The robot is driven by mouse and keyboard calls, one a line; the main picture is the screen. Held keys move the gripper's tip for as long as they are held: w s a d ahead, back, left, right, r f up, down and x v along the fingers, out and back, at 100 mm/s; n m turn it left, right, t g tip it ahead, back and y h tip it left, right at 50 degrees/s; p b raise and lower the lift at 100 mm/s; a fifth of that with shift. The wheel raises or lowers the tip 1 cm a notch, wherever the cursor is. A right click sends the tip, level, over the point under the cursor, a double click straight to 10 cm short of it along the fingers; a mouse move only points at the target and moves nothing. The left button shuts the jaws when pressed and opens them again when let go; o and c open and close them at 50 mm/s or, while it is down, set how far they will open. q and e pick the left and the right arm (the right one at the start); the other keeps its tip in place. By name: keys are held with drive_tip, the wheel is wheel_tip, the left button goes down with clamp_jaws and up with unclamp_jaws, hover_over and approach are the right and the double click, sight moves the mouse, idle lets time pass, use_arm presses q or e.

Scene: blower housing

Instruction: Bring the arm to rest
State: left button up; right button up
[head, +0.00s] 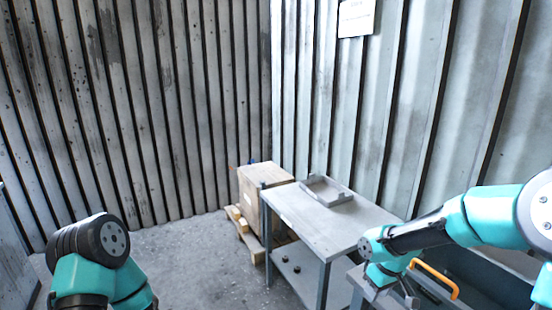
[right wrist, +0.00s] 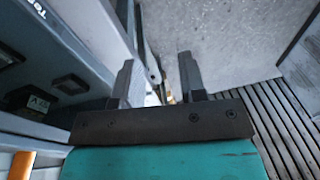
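My right arm comes in from the right in the head view and bends down at the wrist. My right gripper (head: 392,292) hangs low there, beside an orange handle. In the right wrist view, the two dark fingers of the right gripper (right wrist: 156,78) stand apart with nothing held between them. My left arm shows only as teal and black links at the lower left of the head view. Its gripper is out of view.
A grey metal table (head: 315,226) stands in the middle with a shallow grey tray (head: 327,191) on top. A wooden crate (head: 262,182) sits on a pallet behind it. An orange handle (head: 436,278) is at the lower right. The concrete floor (head: 195,262) on the left is clear.

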drive_tip(key=s+a+f+m, duration=0.2)
drive_tip(key=s+f, duration=0.4)
drive_tip(key=f, duration=0.3)
drive_tip(key=s+a+f+m+y, duration=0.1)
drive_tip(key=s+f+m, duration=0.1)
drive_tip(key=s+f, duration=0.4)
drive_tip(key=s+a+f+m+y, duration=0.1)
drive_tip(key=s+f, duration=0.5)
drive_tip(key=f, duration=0.6)
drive_tip(key=shift+a+f+m, duration=0.4)
drive_tip(key=shift+a+m, duration=0.4)
